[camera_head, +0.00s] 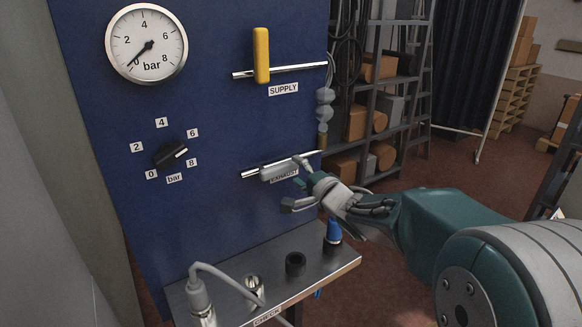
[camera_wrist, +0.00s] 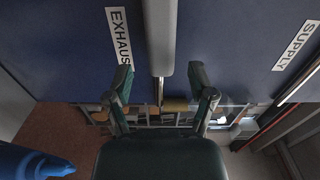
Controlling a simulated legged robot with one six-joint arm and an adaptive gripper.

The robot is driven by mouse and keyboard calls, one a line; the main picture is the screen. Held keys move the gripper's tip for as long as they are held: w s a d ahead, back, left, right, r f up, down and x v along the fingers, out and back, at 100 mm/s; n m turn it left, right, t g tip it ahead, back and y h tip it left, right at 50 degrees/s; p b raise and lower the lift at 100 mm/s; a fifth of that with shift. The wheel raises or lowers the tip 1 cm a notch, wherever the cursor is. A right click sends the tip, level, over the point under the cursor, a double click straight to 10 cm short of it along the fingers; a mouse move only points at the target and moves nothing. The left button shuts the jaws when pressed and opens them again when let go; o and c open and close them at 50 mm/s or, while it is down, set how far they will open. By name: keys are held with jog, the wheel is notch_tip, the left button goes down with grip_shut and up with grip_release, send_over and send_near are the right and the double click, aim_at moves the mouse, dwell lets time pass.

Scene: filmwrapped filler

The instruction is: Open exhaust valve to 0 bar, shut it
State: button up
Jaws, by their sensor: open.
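The exhaust valve's grey handle (camera_head: 280,172) lies along its horizontal pipe (camera_head: 250,174) on the blue panel, and its label is partly covered. My gripper (camera_head: 294,184) is open at this handle. In the wrist view the grey handle (camera_wrist: 160,38) lies between my two spread fingertips (camera_wrist: 162,80), with a gap on each side; contact is not visible. The gauge (camera_head: 147,43) needle points to about 0 bar. The yellow supply handle (camera_head: 261,55) stands upright, across its pipe.
Below, a metal shelf (camera_head: 335,261) carries a hose connector (camera_head: 201,300), a metal fitting, a black ring (camera_head: 295,263) and a blue-topped part (camera_head: 333,233). Racks with boxes stand behind at right.

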jog(key=v, duration=0.8)
jog(key=shift+s+d, duration=0.15)
jog(key=shift+d, duration=0.05)
jog(key=s+d+n+g+h, duration=0.2)
jog(key=s+d+n+h, duration=0.1)
jog(key=s+d+h, duration=0.6)
jog(key=s+f+n+g, duration=0.3)
jog(key=s, duration=0.6)
jog(key=s+f+n+g+h, duration=0.1)
jog(key=s+f+n+g, duration=0.2)
jog(key=s, duration=0.6)
jog(key=shift+s+f+n+g, duration=0.15)
jog(key=shift+f+n+g, duration=0.15)
jog(key=shift+n+g, duration=0.45)
